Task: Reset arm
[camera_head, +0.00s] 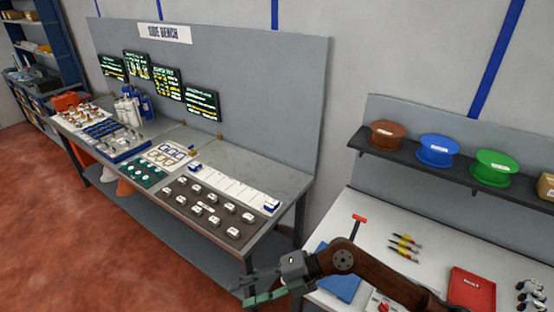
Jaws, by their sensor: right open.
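My right arm comes in from the bottom right, brown with a dark joint. Its right gripper (262,289) has a grey body and greenish fingertips. It is open and empty, and it hangs in front of the near corner of the long grey bench (285,186), apart from the parts on it. My left gripper does not show.
The bench holds a dark tray (188,214) of small parts, a white strip (232,186), a blue tray (122,153) and bottles. A white table (425,262) with a red bin (471,290) stands at right, below a shelf (455,176) of spools. The red floor (60,230) at left is clear.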

